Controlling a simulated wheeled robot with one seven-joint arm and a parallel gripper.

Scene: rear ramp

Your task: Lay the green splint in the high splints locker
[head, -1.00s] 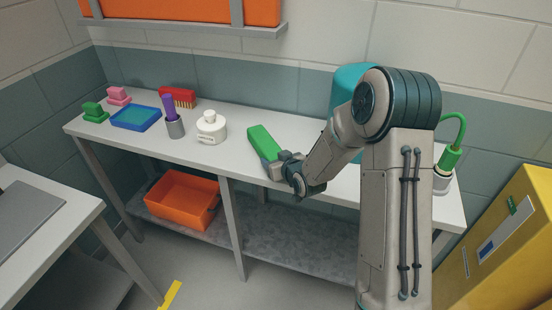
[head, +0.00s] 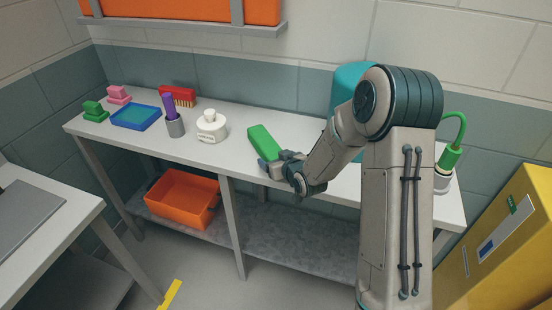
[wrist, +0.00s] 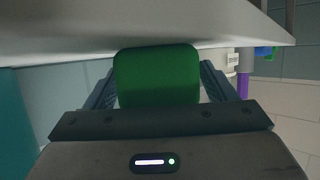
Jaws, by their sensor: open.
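The green splint (head: 264,142) lies on the white bench top, a long block pointing away from my gripper. My gripper (head: 277,162) is open at the near end of the splint, low over the bench's front part. In the wrist view the splint's end (wrist: 157,76) fills the gap between the two dark fingers, one on each side. I cannot tell whether either finger touches it. An orange wall unit (head: 190,10) with a grey ledge is cut off at the top; whether it is the splints locker I cannot tell.
The bench (head: 235,178) also holds a white lidded pot (head: 211,127), a grey cup (head: 175,127) with a purple item, a blue tray (head: 136,117) and a red brush (head: 177,95). A teal cylinder (head: 346,88) stands behind my arm. A yellow cabinet (head: 510,240) is at right.

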